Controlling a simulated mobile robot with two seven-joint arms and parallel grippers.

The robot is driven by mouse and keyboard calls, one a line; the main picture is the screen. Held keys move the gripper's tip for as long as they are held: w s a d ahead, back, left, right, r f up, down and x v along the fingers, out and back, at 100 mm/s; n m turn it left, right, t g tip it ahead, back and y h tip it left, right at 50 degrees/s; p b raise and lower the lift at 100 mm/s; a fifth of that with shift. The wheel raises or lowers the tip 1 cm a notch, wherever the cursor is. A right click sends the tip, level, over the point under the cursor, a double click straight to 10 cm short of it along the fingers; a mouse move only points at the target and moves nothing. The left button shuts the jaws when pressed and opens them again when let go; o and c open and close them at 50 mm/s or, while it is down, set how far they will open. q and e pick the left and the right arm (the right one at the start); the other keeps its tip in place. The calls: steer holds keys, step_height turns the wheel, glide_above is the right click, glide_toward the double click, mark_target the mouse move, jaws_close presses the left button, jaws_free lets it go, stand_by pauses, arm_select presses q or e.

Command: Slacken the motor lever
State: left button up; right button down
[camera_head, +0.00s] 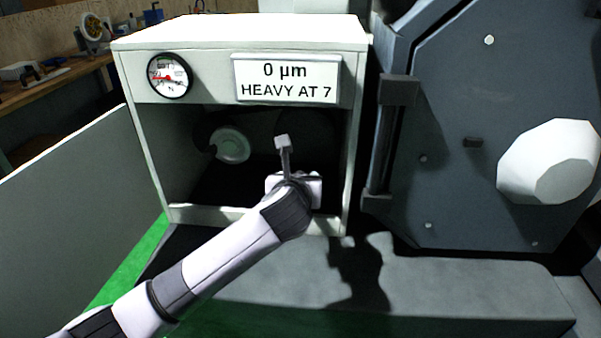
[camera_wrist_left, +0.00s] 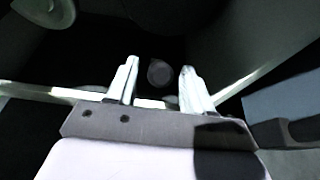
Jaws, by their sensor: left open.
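My left arm reaches from the lower left into the open cabinet (camera_head: 130,122) under its top panel. My left gripper (camera_wrist_left: 159,68) is open, its two pale fingers apart. A dark round knob end (camera_wrist_left: 160,73), which looks like the end of the motor lever, shows between the fingertips in the left wrist view. I cannot tell whether either finger touches it. My right gripper is not in view.
A pale round disc (camera_head: 230,145) sits inside the cabinet, left of the hand. A dial gauge (camera_head: 169,76) and a sign (camera_head: 287,79) reading "0 µm HEAVY AT 7" are on the cabinet front. A large dark machine housing (camera_head: 450,200) stands at the right. The cabinet walls leave limited room.

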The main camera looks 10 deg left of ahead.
arm_select(q)
steer(key=shift+x, duration=2.1)
jaws_close()
